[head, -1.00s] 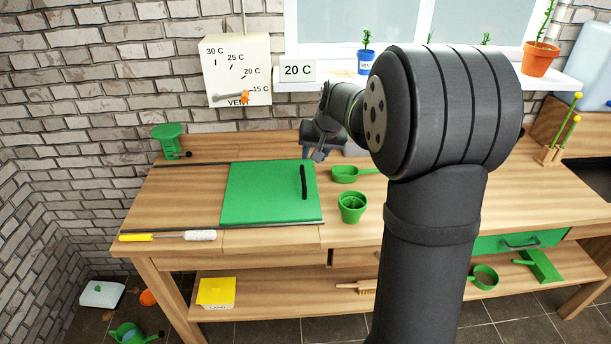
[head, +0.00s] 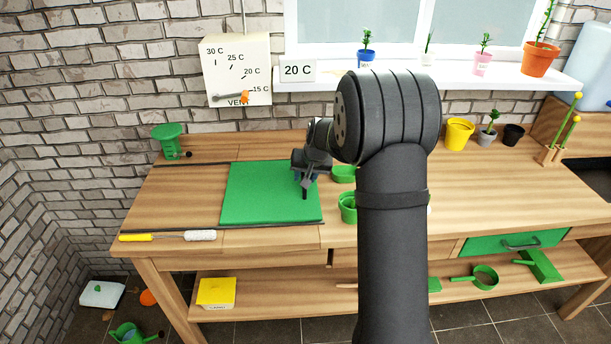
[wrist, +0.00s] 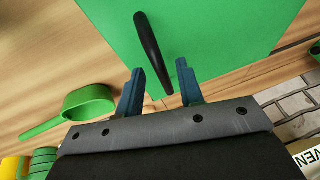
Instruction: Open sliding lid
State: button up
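The green sliding lid (head: 258,196) lies flat on the bench between two dark rails, at the left of the bench. Its black bar handle (head: 304,193) is near the lid's right edge and partly hidden behind my gripper in the head view. In the wrist view the lid (wrist: 215,35) fills the top, and the handle (wrist: 150,48) points down toward the gap between my fingers. My gripper (wrist: 160,82) is open, with one blue finger on each side of the handle's near end. I cannot tell whether the fingers touch it.
A green scoop (wrist: 85,103) and a green pot (head: 347,206) stand right of the lid. A yellow-handled tool (head: 165,236) lies at the front left edge. The rail area left of the lid is clear.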

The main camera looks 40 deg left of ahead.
grip_shut()
jog(key=s+a, duration=1.7)
jog(key=shift+s+a, duration=0.35)
grip_release()
jog(key=v, duration=1.7)
jog(key=shift+r, duration=0.25)
jog(key=shift+d, duration=0.15)
